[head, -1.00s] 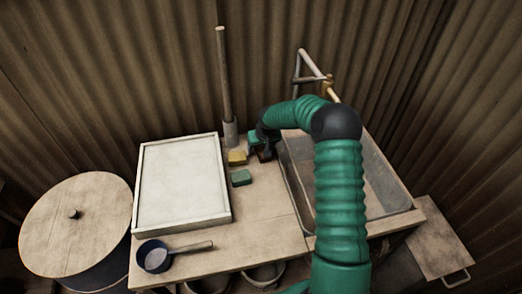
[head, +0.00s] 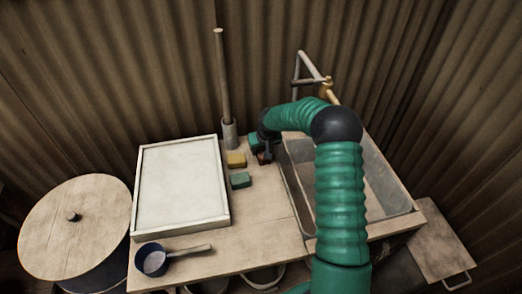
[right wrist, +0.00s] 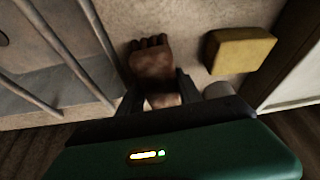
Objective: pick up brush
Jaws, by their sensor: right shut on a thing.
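The brush (right wrist: 152,66) is a brown block with a notched end, seen between the two dark fingers of my right gripper (right wrist: 157,86) in the right wrist view. The gripper is shut on it. The brush is close to the counter surface; I cannot tell whether it still touches it. In the head view, my right gripper (head: 266,153) is at the back of the counter, left of the sink, and the brush is mostly hidden there. My left gripper is not in view.
A yellow sponge (head: 236,160) lies close left of the gripper, with a green block (head: 241,180) in front. A pole stands in a grey holder (head: 229,134) behind. The sink (head: 384,190) is at right, a framed white panel (head: 180,184) at left, a dark pan (head: 152,259) in front.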

